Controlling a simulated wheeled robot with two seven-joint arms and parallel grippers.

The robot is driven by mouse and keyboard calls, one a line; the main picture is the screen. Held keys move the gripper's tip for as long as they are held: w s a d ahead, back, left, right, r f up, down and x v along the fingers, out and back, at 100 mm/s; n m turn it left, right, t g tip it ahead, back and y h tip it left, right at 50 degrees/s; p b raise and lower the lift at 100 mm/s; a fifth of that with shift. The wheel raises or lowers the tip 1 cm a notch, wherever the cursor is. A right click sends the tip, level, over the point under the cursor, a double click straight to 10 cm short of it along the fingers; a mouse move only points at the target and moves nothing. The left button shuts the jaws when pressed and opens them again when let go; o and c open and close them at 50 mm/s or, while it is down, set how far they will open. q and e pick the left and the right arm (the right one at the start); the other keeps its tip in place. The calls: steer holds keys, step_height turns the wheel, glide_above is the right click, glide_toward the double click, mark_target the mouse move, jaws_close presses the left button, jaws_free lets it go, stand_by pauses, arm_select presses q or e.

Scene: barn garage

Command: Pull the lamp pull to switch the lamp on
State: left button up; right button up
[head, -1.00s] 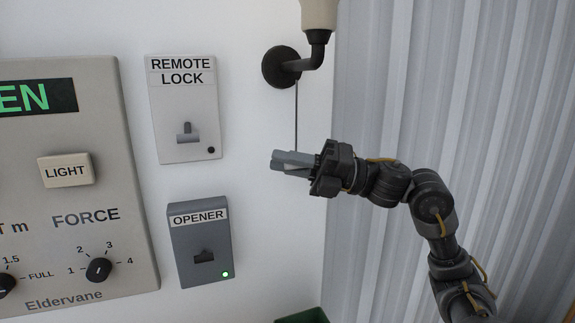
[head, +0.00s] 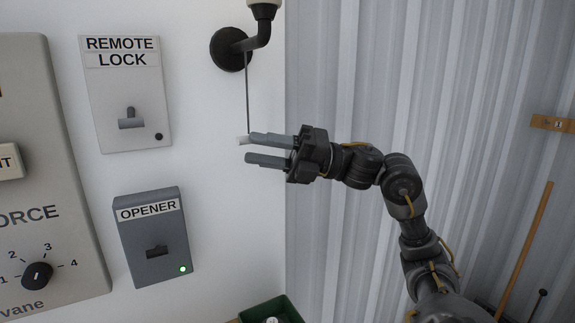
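The wall lamp (head: 256,35) has a dark round mount and a bent arm; its top is cut off by the picture edge, so I cannot tell if it is lit. A thin pull cord (head: 247,90) hangs from it. The small white lamp pull (head: 243,140) at the cord's end shows just beside the tip of the upper finger, partly hidden by it. My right gripper (head: 249,148) is open, its two fingers apart and pointing left, with nothing visible between them. I cannot tell if the upper finger touches the pull. My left gripper is not in view.
A remote lock switch (head: 128,95) and a grey opener box (head: 153,238) with a green light are on the white wall at left. A control panel (head: 60,150) is at far left. Corrugated metal wall (head: 450,80) lies behind my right arm. A green bin (head: 265,308) stands below.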

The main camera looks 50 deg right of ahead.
steer(key=b+v, duration=0.3)
steer(key=v, duration=0.4)
steer(key=shift+f, duration=0.1)
stand_by(0.4)
